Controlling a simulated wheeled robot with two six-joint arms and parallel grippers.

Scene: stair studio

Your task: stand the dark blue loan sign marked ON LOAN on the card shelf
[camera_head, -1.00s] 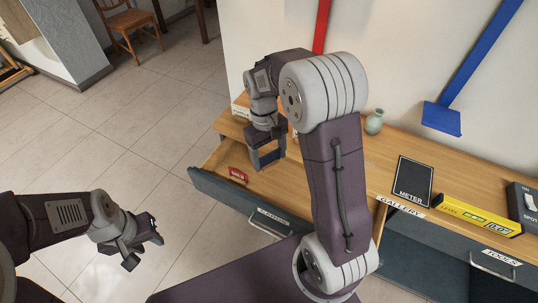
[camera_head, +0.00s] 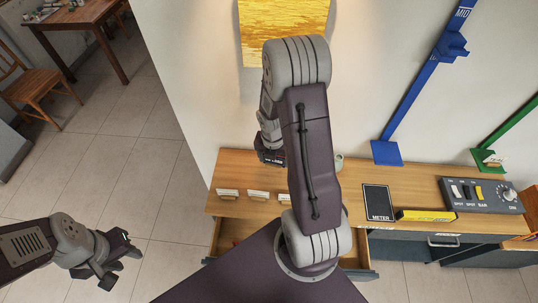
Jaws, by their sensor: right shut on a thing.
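My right gripper (camera_head: 271,158) is at the far end of the arm that crosses the middle of the view, above the back of the wooden counter. It is shut on a small dark thing, mostly hidden by the gripper; its colour and any marking cannot be read. No ON LOAN lettering shows. I cannot make out which surface is the card shelf. Small pale cards (camera_head: 258,195) stand in a row on the counter's left part, below the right gripper. My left gripper (camera_head: 119,270) is open and empty over the floor at the lower left.
The wooden counter (camera_head: 355,178) runs along the wall, with an open drawer (camera_head: 217,243) below its left part. A black METER panel (camera_head: 378,203), a yellow level (camera_head: 427,215) and a switch box (camera_head: 481,195) lie to the right. My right arm hides the counter's middle.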

